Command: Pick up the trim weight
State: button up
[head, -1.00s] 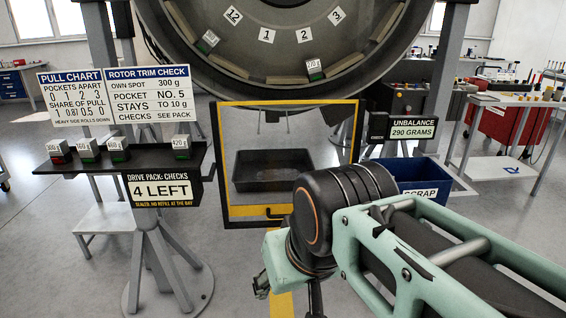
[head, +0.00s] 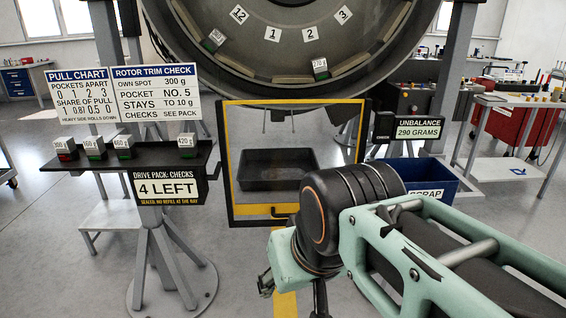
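Several small trim weights with white gram labels stand in a row on the dark shelf (head: 160,157) at left. They are a red-based weight (head: 67,157), two green-based weights (head: 95,153) (head: 124,153) and another green-based weight (head: 185,154) at the right end, labelled 420 g. Two more weights sit in the rotor ring (head: 270,85): one at its left (head: 214,40) and one at its bottom (head: 320,70). My gripper (head: 266,283) hangs low at bottom centre, right of and below the shelf, apart from all weights. It is mostly hidden behind my wrist, so its opening is unclear.
A yellow-framed clear panel (head: 228,170) stands below the ring, with a black tray (head: 278,178) visible through it. A blue scrap bin (head: 440,176) is at right, below the unbalance display (head: 413,128) reading 290 grams. The shelf's stand (head: 168,262) rises from open floor.

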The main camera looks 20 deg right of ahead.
aim_at(66, 149)
jog(key=l+z, duration=0.25)
jog(key=z, duration=0.25)
jog(key=l+z, duration=0.3)
jog(key=z, duration=0.2)
jog(key=u, duration=1.3)
jog(key=i+j+u, duration=0.1)
jog(key=u, duration=0.25)
jog(key=i+u, duration=0.2)
jog(key=u, duration=0.2)
jog(key=i+u, duration=0.15)
jog(key=u, duration=0.2)
